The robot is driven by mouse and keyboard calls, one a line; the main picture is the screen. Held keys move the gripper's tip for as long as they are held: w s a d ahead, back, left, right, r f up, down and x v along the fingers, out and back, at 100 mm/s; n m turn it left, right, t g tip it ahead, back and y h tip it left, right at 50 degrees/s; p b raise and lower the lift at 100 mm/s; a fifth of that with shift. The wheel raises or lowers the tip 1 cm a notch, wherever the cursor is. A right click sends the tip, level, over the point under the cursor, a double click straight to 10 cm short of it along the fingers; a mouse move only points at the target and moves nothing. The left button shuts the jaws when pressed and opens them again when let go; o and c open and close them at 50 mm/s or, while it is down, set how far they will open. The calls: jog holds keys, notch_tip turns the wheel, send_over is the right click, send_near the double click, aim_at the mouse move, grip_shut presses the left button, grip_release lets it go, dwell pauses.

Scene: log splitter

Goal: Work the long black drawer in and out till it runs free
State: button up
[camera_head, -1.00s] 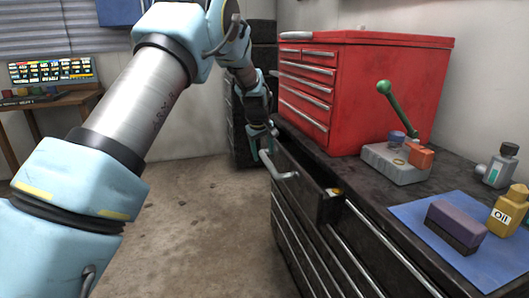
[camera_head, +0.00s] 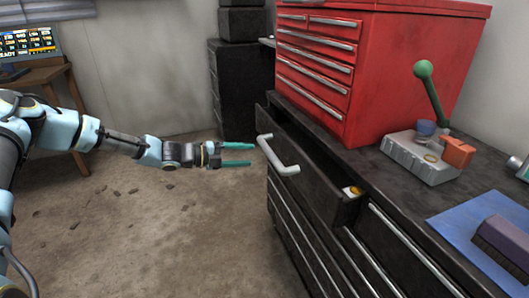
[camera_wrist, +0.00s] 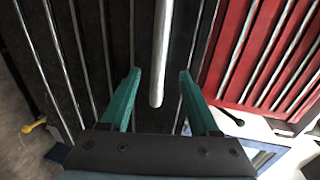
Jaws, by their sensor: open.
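The long black drawer (camera_head: 295,155) stands partly pulled out of the black cabinet, its front clear of the cabinet face. Its pale metal handle (camera_head: 277,156) runs along the front; it also shows in the wrist view (camera_wrist: 161,55). My gripper (camera_head: 252,154), with teal fingers, is open and empty just left of the handle, pointing at it. In the wrist view my gripper (camera_wrist: 160,75) has one finger on each side of the handle's line. Whether the handle is between the fingertips or just beyond them is hard to tell. A small yellow-and-white thing (camera_head: 352,191) shows at the drawer's right end.
A red tool chest (camera_head: 330,70) stands on the cabinet top. A grey block with a green-knobbed lever (camera_head: 421,157) and a blue mat (camera_head: 460,222) with a dark purple block (camera_head: 503,242) lie right of it. Shut lower drawers (camera_head: 300,235) are below.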

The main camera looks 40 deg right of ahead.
aim_at(270, 154)
jog(key=p+x, duration=0.1)
jog(key=x, duration=0.8)
jog(key=shift+s+d+f, duration=0.1)
jog(key=shift+f, duration=0.05)
grip_shut()
dwell(1.1)
